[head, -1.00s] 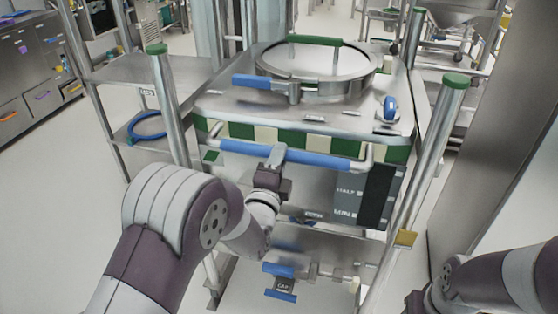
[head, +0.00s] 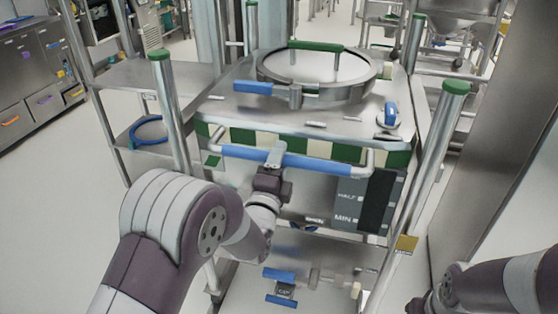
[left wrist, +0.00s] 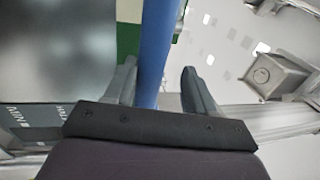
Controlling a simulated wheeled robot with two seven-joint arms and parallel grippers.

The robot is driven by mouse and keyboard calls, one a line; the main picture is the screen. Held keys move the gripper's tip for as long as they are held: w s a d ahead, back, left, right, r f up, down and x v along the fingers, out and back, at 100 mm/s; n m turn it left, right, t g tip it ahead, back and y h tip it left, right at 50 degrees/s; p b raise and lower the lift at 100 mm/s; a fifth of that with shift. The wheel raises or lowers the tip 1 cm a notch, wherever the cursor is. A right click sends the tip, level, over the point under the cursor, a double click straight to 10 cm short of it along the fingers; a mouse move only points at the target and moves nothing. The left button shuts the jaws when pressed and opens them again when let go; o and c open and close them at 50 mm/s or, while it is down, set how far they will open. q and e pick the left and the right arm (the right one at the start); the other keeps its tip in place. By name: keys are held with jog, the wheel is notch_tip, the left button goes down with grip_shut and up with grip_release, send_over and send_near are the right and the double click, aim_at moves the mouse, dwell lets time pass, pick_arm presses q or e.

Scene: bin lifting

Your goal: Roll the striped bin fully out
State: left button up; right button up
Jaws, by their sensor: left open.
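The striped bin (head: 225,103) is a steel box with a green and cream checkered band and a round lid (head: 318,68) on top. It stands inside a steel frame with green-capped posts. A blue handle bar (head: 330,162) runs across its front. My left gripper (head: 276,155) is at this bar, left of its middle. In the left wrist view the blue bar (left wrist: 156,45) passes between the two open fingers; I cannot tell whether they touch it. My right arm shows at the lower right, but its gripper is out of view.
A steel post (head: 440,140) stands close at the bin's right and another (head: 168,105) at its left. A side shelf (head: 125,72) holds a blue hose (head: 150,133). A blue-handled valve (head: 282,287) sits low in front. The floor at left (head: 75,210) is clear.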

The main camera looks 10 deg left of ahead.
pick_arm(q)
jog(key=shift+s+f, duration=0.1)
jog(key=shift+f, duration=0.05)
jog(key=v, duration=1.2)
jog(key=shift+s, duration=0.3)
pick_arm(e)
jog(key=shift+f, duration=0.1)
pick_arm(q)
jog(key=shift+d+r, duration=0.1)
jog(key=shift+r, duration=0.1)
